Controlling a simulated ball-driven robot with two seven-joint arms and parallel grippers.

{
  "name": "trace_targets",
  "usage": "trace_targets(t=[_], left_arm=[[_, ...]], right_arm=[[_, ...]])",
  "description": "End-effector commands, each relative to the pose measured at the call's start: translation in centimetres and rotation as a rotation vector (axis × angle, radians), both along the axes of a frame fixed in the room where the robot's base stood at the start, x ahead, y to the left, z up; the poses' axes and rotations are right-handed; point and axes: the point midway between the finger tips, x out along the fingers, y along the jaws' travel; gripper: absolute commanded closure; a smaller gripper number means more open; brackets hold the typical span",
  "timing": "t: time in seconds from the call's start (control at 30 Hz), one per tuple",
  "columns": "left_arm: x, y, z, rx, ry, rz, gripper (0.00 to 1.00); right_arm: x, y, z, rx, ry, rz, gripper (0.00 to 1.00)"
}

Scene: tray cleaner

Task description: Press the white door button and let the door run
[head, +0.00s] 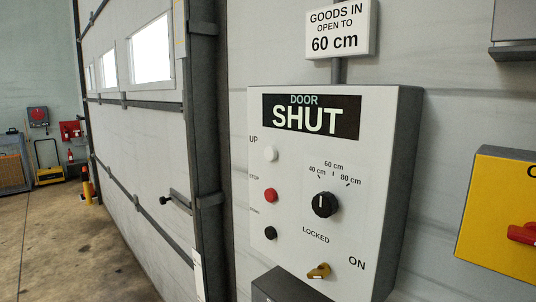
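A light grey control box (350,120) is fixed to the wall right of centre. Its black display (311,115) reads "DOOR SHUT". The white button (271,154) is at the upper left of the panel beside "UP". A red button (271,195) beside "STOP" and a dark button (270,233) sit below it. A black dial (325,205) stands under marks of 40, 60 and 80 cm, its white line near upright. A brass-coloured key switch (318,271) lies between "LOCKED" and "ON". The big grey door (135,150) at left looks closed. Neither gripper shows.
A sign (340,28) above the box reads "GOODS IN OPEN TO 60 cm". A yellow box (500,215) with a red handle is at right. A dark grey box (285,286) juts out below the panel. Bare floor (75,250) lies left.

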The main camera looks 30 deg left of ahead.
Motion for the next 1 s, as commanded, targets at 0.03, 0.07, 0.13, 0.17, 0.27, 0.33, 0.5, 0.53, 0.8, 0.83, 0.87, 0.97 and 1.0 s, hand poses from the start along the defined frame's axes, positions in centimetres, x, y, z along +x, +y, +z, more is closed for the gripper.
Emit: trace_targets(t=[0.03,0.07,0.13,0.17,0.27,0.33,0.5,0.53,0.8,0.83,0.87,0.97,1.0], left_arm=[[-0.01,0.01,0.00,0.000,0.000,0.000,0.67],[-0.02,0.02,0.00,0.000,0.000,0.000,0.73],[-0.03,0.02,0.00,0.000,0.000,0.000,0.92],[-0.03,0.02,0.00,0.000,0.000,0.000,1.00],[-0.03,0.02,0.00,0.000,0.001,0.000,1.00],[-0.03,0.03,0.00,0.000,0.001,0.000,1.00],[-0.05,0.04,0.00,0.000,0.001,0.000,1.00],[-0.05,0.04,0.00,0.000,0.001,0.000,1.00],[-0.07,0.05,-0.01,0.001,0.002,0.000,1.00],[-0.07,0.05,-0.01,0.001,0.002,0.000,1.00],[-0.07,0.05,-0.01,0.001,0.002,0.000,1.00],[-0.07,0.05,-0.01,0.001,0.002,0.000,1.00],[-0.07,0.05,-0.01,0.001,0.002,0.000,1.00]], right_arm=[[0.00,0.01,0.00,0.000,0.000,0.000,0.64],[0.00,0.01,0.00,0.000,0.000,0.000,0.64],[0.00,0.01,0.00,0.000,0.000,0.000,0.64],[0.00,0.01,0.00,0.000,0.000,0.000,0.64],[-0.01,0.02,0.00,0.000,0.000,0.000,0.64],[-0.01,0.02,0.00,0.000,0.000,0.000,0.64],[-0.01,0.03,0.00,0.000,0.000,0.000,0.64],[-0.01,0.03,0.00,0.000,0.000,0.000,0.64],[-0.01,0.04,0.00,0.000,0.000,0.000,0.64],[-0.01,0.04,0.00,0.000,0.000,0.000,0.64],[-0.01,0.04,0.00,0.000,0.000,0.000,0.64],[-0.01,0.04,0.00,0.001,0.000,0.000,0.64],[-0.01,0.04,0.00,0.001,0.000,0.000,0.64]])
